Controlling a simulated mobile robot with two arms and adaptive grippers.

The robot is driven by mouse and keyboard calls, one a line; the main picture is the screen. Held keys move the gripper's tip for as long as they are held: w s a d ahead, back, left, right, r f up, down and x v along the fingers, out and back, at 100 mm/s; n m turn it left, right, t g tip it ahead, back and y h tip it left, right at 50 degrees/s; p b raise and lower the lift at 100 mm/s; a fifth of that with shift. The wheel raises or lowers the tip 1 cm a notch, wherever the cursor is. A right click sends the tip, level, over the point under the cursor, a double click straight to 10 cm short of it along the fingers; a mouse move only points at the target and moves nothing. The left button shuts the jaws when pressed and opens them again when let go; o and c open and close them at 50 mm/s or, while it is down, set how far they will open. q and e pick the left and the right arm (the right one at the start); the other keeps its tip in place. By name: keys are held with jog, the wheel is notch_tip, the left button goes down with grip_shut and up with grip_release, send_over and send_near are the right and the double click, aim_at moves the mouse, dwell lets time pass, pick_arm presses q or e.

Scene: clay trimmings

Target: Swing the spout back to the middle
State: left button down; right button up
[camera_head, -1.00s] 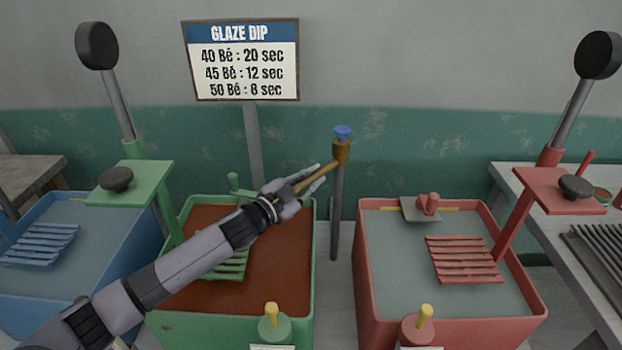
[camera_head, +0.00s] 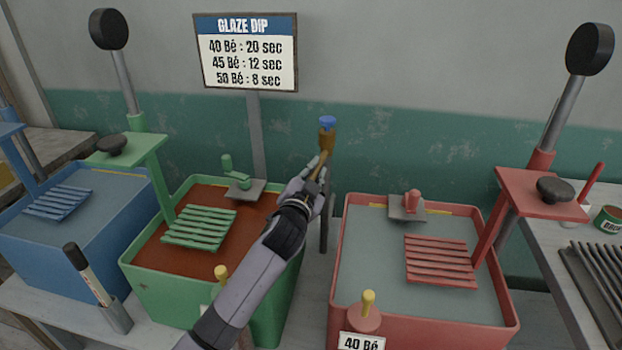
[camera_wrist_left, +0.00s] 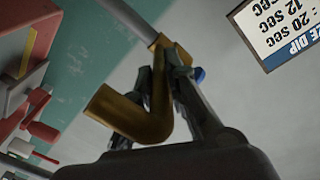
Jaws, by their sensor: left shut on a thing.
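The brass spout (camera_wrist_left: 135,118) is a bent tube on a thin grey standpipe (camera_head: 324,225) between the green and red tubs. A blue tap handle (camera_head: 327,122) tops its brass body (camera_head: 327,140). My left gripper (camera_head: 316,172) is at the spout, just below the brass body, and hides part of it in the head view. In the left wrist view its fingers (camera_wrist_left: 172,90) are shut around the spout, with the bent open end sticking out to the left. In the head view the spout points toward the camera, slightly left. My right gripper is not in view.
The green tub (camera_head: 137,270) of brown glaze stands left of the standpipe, the red tub (camera_head: 342,300) of grey glaze right of it. Each has a slatted rack. A blue tub (camera_head: 60,275) is far left. A sign (camera_head: 247,90) hangs behind.

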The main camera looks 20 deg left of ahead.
pick_arm(q)
jog(key=shift+d+f+n+y, duration=0.15)
jog(key=shift+d+n+y, duration=0.15)
jog(key=shift+d, duration=0.05)
jog(key=shift+y+b, duration=0.3)
jog(key=shift+b, duration=0.05)
jog(key=shift+d+n+y, duration=0.2)
jog(key=shift+n+y, duration=0.1)
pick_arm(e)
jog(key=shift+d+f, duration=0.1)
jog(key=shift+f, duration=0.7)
pick_arm(q)
jog(key=c, duration=1.6)
grip_release()
jog(key=shift+r, duration=0.2)
jog(key=shift+o, duration=0.2)
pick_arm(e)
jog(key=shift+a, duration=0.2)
